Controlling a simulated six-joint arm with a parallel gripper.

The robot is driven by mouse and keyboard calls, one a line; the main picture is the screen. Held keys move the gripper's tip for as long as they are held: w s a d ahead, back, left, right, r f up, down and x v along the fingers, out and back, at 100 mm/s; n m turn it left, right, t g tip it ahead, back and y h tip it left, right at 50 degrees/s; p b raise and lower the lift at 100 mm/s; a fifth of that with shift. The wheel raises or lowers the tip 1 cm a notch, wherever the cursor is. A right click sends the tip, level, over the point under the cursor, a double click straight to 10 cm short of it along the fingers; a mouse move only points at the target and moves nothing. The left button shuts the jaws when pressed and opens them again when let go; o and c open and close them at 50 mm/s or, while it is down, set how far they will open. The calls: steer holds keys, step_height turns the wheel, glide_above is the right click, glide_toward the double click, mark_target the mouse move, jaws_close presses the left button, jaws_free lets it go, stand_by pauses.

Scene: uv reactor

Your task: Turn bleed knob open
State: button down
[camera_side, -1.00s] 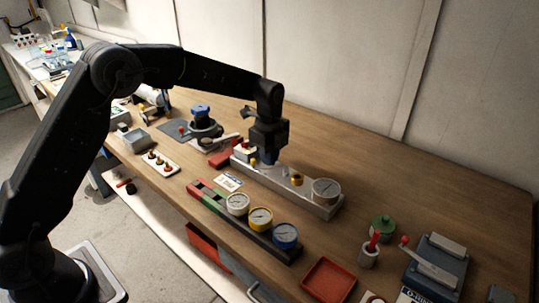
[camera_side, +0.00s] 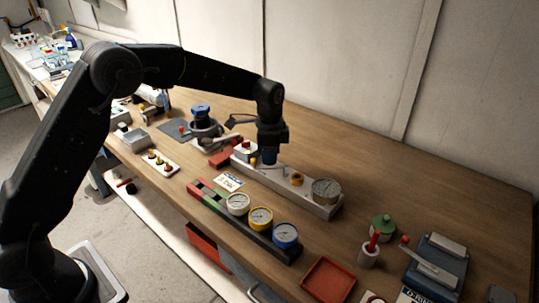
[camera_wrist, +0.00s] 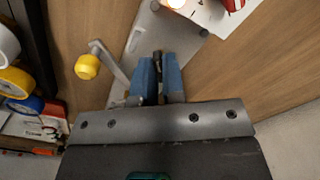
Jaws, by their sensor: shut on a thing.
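A pale grey manifold block (camera_side: 316,204) lies on the wooden bench and carries a round gauge (camera_side: 326,190), a brass fitting (camera_side: 297,179) and a lever with a yellow ball end (camera_wrist: 87,66). My gripper (camera_side: 268,160) points down over the block's middle. In the wrist view, my gripper's blue fingers (camera_wrist: 160,72) are shut on a small dark knob (camera_wrist: 158,66), which I take to be the bleed knob. The fingers hide most of it, so its turn angle cannot be read. The yellow ball lever stands left of the fingers, apart from them.
In front lies a dark rack (camera_side: 264,242) with white, yellow and blue gauges. A blue-topped device (camera_side: 201,120) stands behind left. A red tray (camera_side: 328,279), a green-lidded jar (camera_side: 382,227) and a lever press (camera_side: 437,268) stand right. The bench's back right is clear.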

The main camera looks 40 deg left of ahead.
steer(key=n, duration=0.5)
steer(key=shift+n, duration=0.3)
steer(key=n, duration=0.4)
steer(key=shift+r+n, duration=0.1)
steer(key=shift+n, duration=0.3)
steer(key=shift+w, duration=0.1)
steer(key=c, duration=1.5)
jaws_free()
step_height(320, 180, up, 14)
